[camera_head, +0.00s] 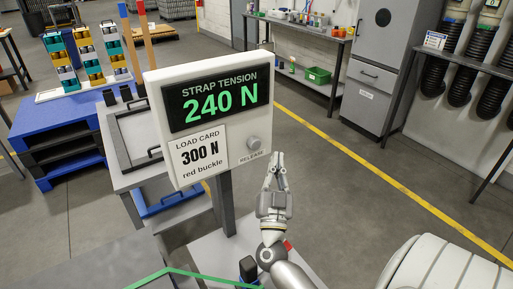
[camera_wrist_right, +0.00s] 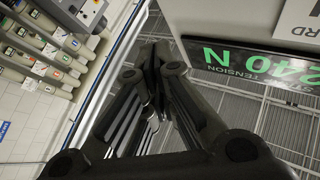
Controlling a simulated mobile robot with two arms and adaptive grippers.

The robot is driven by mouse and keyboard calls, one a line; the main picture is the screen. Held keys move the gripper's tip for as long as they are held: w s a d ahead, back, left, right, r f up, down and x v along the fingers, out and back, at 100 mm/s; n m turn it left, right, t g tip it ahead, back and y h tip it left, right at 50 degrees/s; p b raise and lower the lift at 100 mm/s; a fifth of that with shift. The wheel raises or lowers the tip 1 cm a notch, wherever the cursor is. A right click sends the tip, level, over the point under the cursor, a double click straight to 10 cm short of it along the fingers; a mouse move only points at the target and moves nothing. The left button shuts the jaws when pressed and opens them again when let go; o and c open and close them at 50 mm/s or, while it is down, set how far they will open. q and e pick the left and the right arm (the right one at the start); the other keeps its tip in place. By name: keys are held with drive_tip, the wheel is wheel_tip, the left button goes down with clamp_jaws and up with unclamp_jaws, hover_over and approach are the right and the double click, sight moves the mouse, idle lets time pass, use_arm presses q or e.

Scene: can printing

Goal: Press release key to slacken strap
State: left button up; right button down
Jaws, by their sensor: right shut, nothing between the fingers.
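A white display box (camera_head: 160,110) on a grey post reads STRAP TENSION 240 N in green on a black screen. A load card (camera_head: 201,155) on the box reads 300 N, red buckle. My right gripper (camera_head: 275,156) is shut and empty, pointing up just right of and slightly below the key; contact cannot be told. In the right wrist view its closed fingers (camera_wrist_right: 153,55) are beside the screen (camera_wrist_right: 262,65). A green strap (camera_head: 190,273) runs along the bottom. My left gripper is not in view.
A blue pallet stack (camera_head: 55,140) with a rack of coloured cans (camera_head: 88,60) stands at the left. A grey cabinet (camera_head: 373,75) and a workbench (camera_head: 310,32) stand at the back. The floor right of the display is open, crossed by a yellow line.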

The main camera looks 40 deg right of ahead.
sight(254, 143)
drive_tip(key=w, duration=0.5)
drive_tip(key=shift+w+d, duration=0.3)
drive_tip(key=shift+w, duration=0.05)
idle(0.8)
idle(0.3)
drive_tip(key=shift+w, duration=0.45)
